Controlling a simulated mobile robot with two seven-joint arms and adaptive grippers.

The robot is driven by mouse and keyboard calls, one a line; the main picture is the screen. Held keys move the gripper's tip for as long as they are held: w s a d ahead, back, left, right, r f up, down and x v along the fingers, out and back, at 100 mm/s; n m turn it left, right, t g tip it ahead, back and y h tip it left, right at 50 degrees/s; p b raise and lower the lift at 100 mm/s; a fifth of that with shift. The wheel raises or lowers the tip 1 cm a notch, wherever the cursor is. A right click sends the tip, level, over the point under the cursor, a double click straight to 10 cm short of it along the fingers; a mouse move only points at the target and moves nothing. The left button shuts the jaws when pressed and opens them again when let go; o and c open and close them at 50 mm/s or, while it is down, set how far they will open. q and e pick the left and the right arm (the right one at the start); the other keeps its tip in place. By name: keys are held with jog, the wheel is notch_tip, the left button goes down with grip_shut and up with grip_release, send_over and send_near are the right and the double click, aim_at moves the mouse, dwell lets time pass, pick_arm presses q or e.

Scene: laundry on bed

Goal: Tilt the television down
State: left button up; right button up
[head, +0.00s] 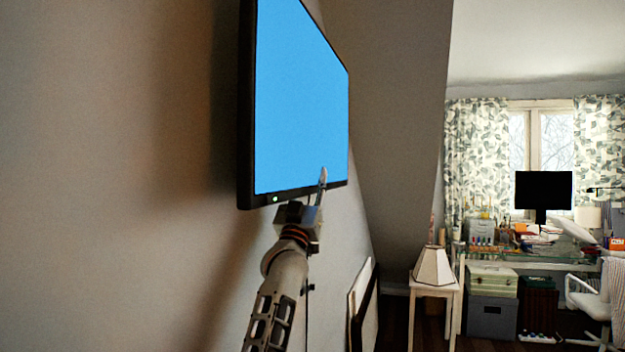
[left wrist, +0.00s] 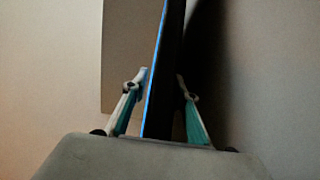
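The television (head: 300,105) has a lit blue screen and a dark frame and stands out from the wall at the left in the head view. My left gripper (head: 318,190) is at its lower edge, with one finger in front of the screen. In the left wrist view the television (left wrist: 163,90) shows edge-on between the two fingers of my left gripper (left wrist: 163,76). The fingertips lie close against its front and back, and the gripper looks shut on it. The television's mount is hidden. My right gripper is not in view.
The wall (head: 120,150) runs close along the left. A white side table (head: 433,287) with a lamp (head: 433,265) stands further back. A cluttered desk with a black monitor (head: 543,190) and a white chair (head: 590,300) are at the far right.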

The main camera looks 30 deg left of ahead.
pick_arm(q)
grip_shut()
jog(key=shift+s+a, duration=0.2)
jog(key=shift+a, duration=0.35)
jog(key=shift+s+a, duration=0.15)
jog(key=shift+a, duration=0.4)
jog(key=shift+o, duration=2.3)
grip_release()
jog(key=shift+a+f, duration=0.1)
jog(key=shift+a, duration=0.15)
jog(key=shift+d, duration=0.1)
jog(key=v, duration=1.2)
